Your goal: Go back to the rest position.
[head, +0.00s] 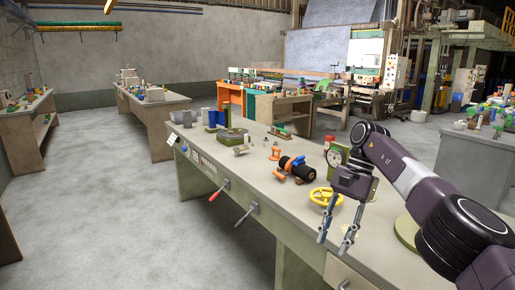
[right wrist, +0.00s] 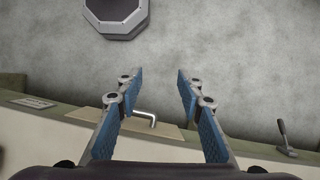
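My right gripper (head: 334,243) hangs over the front right edge of the near workbench (head: 215,158) in the head view, fingers pointing down. Its two fingers are apart with nothing between them. In the right wrist view the blue-padded fingers (right wrist: 154,82) are also spread and empty, with concrete floor showing between their tips. A yellow handwheel (head: 326,197) is just left of the gripper in the head view. My left gripper is not in view.
Open floor (head: 110,210) lies left.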

